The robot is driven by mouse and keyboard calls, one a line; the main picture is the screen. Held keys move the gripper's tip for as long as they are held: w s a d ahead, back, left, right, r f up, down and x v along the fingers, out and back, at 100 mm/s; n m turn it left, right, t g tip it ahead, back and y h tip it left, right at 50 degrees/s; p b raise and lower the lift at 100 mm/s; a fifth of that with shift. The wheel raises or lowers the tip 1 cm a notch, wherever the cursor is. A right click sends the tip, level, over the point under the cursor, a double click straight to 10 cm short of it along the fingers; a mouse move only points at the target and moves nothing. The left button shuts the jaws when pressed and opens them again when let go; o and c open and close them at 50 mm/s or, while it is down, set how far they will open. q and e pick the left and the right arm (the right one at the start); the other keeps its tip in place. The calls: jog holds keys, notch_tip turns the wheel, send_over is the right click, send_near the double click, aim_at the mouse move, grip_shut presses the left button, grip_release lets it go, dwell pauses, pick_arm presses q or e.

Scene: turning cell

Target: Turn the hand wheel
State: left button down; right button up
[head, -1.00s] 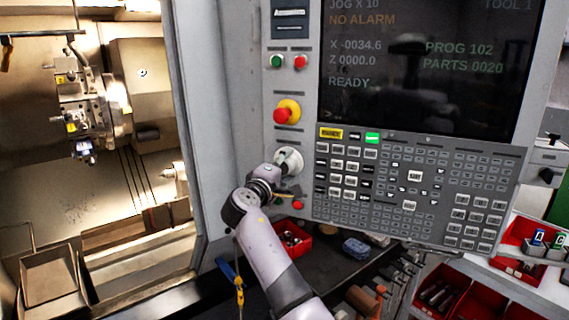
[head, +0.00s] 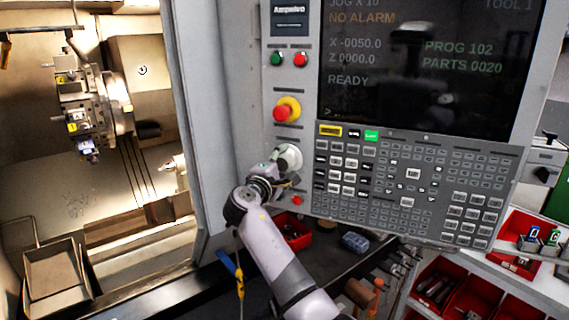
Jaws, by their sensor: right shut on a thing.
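The hand wheel (head: 291,157) is a pale round knob on the grey control panel (head: 262,125), below the red emergency stop button on its yellow base. My right arm comes up from the bottom of the head view. Its gripper (head: 279,169) is at the wheel's lower left and shut on it. The gripper and wrist hide part of the wheel, and the fingertips are small and hard to make out. The screen (head: 430,70) reads JOG X 10, NO ALARM, X -0050.0, Z 0000.0 and READY. My left gripper is not in view.
The emergency stop (head: 285,110) sits just above the wheel, and a small red button (head: 297,201) just below. The key field (head: 410,185) is close on the right. Left is the open machine with its tool turret (head: 95,110). Red bins (head: 437,287) stand lower right.

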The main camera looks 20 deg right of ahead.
jog(key=shift+r, duration=0.15)
jog(key=o, duration=0.7)
jog(key=shift+o, duration=0.8)
jog(key=shift+w, duration=0.1)
jog(key=shift+a, duration=0.1)
jog(key=v, duration=1.2)
